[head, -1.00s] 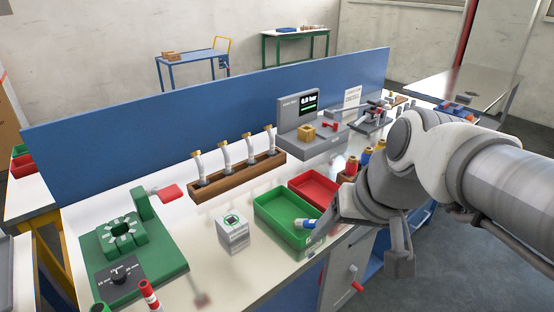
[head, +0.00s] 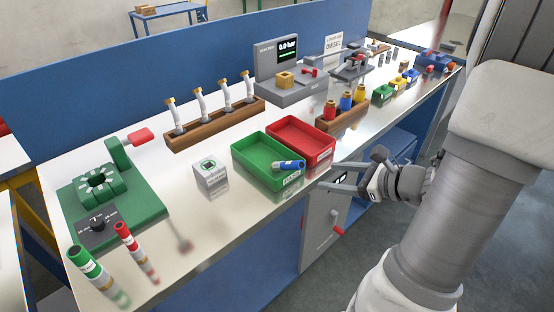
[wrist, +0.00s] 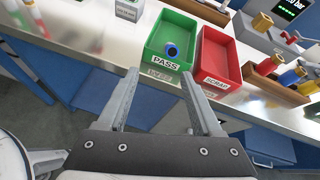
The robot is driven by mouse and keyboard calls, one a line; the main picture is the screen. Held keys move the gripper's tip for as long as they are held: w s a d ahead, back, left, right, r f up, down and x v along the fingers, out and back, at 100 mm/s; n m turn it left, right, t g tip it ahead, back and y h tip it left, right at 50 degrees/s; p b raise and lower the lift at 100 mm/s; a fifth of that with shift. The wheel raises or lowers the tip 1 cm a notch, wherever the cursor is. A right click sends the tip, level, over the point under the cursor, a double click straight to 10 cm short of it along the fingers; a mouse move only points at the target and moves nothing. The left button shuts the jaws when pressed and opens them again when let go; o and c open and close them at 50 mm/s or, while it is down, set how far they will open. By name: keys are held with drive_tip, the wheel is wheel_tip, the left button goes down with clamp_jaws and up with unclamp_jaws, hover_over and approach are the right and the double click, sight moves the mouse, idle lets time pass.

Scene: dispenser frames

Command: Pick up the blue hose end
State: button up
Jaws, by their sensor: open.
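The blue hose end (head: 290,166) is a short blue cylinder with a paler end. It lies at the front right corner of the green tray (head: 243,158), tilted near the rim. In the wrist view the blue hose end (wrist: 172,51) shows end-on as a dark ring inside the green tray marked PASS (wrist: 152,40). My gripper (head: 327,176) is open and empty, off the bench's front edge, to the right of the blue hose end and apart from it. In the wrist view my gripper (wrist: 158,74) has its fingers spread below the green tray.
A red tray (head: 318,157) stands beside the green one. A white box (head: 211,176) is to their left. A green-ended hose (head: 84,258) and a red-ended hose (head: 124,232) are at the front left. A wooden rack (head: 215,126) is behind the trays.

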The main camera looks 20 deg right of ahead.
sight(290, 170)
drive_tip(key=w+a+f+m+b, duration=0.1)
drive_tip(key=w+f, duration=0.1)
drive_tip(key=w, duration=0.3)
drive_tip(key=w+a+f+m+b, duration=0.1)
drive_tip(key=w+a+f, duration=0.1)
drive_tip(key=w+f, duration=0.1)
drive_tip(key=w+a+f+t, duration=0.1)
drive_tip(key=w+f, duration=0.1)
drive_tip(key=w, duration=0.4)
drive_tip(key=shift+w+a+f+m+h+b, duration=0.2)
drive_tip(key=shift+w+f+m+h+b, duration=0.1)
drive_tip(key=shift+w+f+m+b, duration=0.1)
drive_tip(key=shift+r, duration=0.1)
drive_tip(key=shift+s, duration=0.1)
clamp_jaws()
